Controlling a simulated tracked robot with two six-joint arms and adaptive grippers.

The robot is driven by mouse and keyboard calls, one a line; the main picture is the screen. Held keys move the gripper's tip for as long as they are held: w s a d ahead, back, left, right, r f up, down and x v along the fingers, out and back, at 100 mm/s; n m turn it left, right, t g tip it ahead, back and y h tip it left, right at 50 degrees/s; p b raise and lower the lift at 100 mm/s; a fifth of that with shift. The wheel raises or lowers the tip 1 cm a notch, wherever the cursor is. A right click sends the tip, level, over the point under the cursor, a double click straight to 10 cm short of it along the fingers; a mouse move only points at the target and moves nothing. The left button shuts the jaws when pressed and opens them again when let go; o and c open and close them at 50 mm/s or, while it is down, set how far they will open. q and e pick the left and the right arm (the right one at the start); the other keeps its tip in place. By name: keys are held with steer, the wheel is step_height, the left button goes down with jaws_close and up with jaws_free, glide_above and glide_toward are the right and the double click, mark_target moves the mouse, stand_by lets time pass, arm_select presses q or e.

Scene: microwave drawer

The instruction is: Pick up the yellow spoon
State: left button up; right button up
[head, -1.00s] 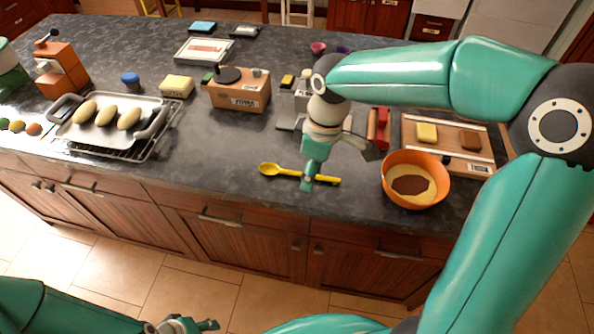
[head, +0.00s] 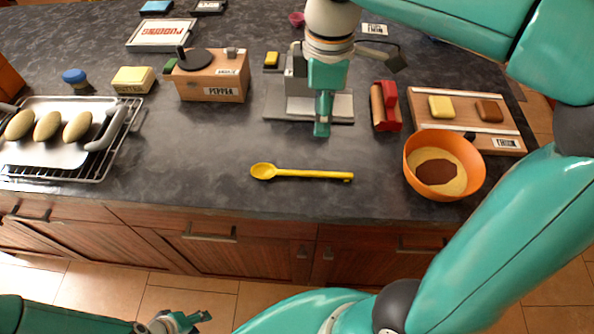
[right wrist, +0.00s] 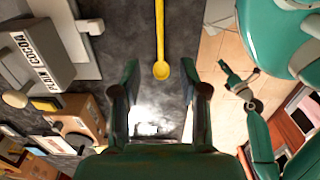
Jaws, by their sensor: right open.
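The yellow spoon (head: 305,174) lies flat on the dark counter near its front edge, bowl to the left. My right gripper (head: 322,130) is above and behind the spoon in the head view, apart from it. In the right wrist view the spoon (right wrist: 160,35) stands upright in the picture, its bowl just ahead of the gap between the fingers. There my right gripper (right wrist: 161,88) is open with nothing between its fingers. My left gripper (head: 182,323) is low in front of the cabinets, away from the spoon; its finger opening is unclear.
An orange bowl (head: 410,168) with brown and tan contents stands right of the spoon. A rack (head: 108,150) with a tray is at left. Counter around the spoon is clear.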

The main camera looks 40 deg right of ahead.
steer(key=f, duration=0.1)
glide_above(318, 172)
step_height(318, 172, down, 11)
steer(key=shift+s+r+b, duration=0.1)
steer(key=shift+r+b, duration=0.05)
steer(key=shift+b, duration=0.2)
steer(key=shift+f, duration=2.65)
steer(key=shift+c, duration=0.2)
jaws_close()
